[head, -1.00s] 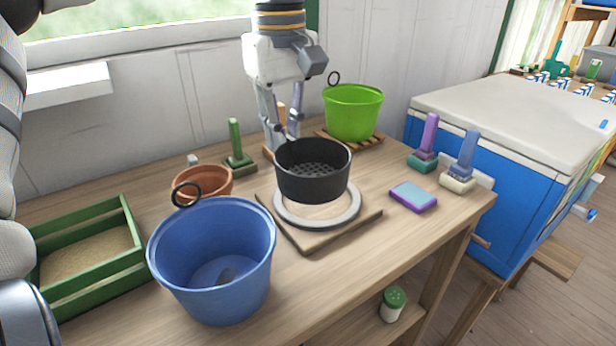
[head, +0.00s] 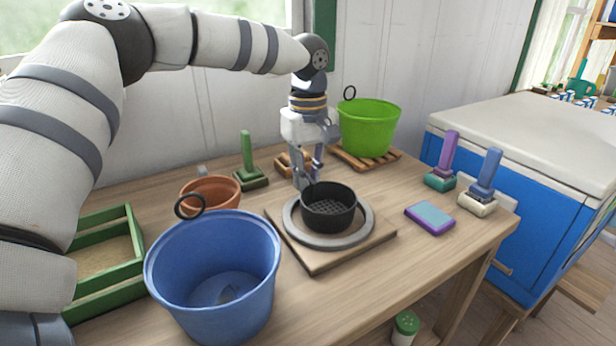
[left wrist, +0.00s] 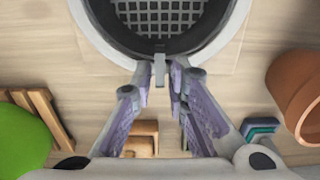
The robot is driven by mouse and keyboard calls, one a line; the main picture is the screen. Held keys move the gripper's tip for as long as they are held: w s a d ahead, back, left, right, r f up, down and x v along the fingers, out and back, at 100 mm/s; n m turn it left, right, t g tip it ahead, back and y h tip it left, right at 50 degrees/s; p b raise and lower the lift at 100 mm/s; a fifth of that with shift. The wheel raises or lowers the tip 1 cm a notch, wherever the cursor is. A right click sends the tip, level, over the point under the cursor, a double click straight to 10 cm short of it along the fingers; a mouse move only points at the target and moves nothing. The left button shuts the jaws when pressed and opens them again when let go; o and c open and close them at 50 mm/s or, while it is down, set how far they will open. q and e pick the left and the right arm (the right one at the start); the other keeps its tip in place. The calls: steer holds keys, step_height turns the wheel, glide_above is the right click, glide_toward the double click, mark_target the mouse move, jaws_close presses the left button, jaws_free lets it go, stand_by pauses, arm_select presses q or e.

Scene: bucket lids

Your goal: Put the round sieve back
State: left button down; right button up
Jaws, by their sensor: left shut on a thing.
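The round sieve (head: 328,208) is black with a mesh bottom. It sits upright within the grey ring (head: 293,227) on a square wooden board (head: 318,262); whether its bottom is fully seated I cannot tell. My left gripper (head: 306,184) is at the sieve's far side, shut on its small tab. In the left wrist view the sieve (left wrist: 158,20) is at the top, and its grey tab (left wrist: 160,72) lies between the fingertips of my left gripper (left wrist: 161,88). The grey ring (left wrist: 232,35) shows around the sieve there. My right gripper is not in view.
A blue bucket (head: 213,265) and a terracotta pot (head: 210,192) stand left of the board. A green bucket (head: 368,128) stands behind on a slatted stand. A purple-edged sponge (head: 430,217) and two upright-handled brushes are at right. The table's front right is clear.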

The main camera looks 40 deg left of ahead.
arm_select(q)
steer(key=shift+f, duration=0.2)
steer(key=c, duration=1.6)
jaws_free()
step_height(320, 180, up, 12)
steer(key=shift+r+b, duration=0.25)
steer(key=shift+b, duration=0.15)
